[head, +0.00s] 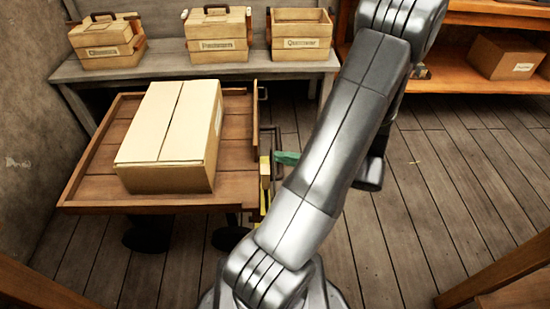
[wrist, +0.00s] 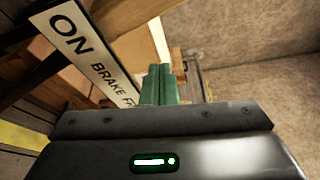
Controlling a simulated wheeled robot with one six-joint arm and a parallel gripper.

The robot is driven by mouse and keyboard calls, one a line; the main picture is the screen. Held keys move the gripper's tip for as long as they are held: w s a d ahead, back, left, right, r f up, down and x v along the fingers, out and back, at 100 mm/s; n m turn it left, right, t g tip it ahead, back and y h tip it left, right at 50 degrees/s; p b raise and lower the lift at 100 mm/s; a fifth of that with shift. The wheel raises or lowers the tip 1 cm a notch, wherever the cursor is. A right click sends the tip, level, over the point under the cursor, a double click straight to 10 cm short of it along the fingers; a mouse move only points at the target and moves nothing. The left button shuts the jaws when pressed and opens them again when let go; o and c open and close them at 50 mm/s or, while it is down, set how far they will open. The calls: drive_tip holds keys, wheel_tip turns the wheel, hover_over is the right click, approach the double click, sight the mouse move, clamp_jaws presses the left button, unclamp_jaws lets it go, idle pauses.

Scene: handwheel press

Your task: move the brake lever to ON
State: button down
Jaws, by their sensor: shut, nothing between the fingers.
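My gripper (wrist: 160,70) shows in the wrist view as two green fingers closed together, with nothing seen between them. In the head view its green fingertips (head: 284,158) poke out left of my arm, close to the cart's right side; the rest is hidden behind my arm. A white brake label (wrist: 85,48) lies left of the fingers in the wrist view. A yellow part (head: 264,172) sits on the cart's right edge. I cannot clearly make out the brake lever or its position.
The wooden cart (head: 90,190) carries a closed cardboard box (head: 165,140). Behind it a grey bench (head: 160,72) holds labelled wooden boxes. An orange shelf (head: 450,78) with a carton (head: 505,57) stands at the back right. The plank floor (head: 450,180) on the right is mostly clear.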

drive_tip(key=v, duration=0.7)
drive_tip(key=shift+d+f+p, duration=0.35)
drive_tip(key=shift+d+f, duration=0.05)
drive_tip(key=shift+s, duration=0.1)
drive_tip(key=a+b, duration=0.1)
drive_tip(key=a, duration=0.8)
drive_tip(key=shift+s+a+b, duration=0.25)
drive_tip(key=shift+s+b, duration=0.05)
drive_tip(key=shift+a, duration=0.1)
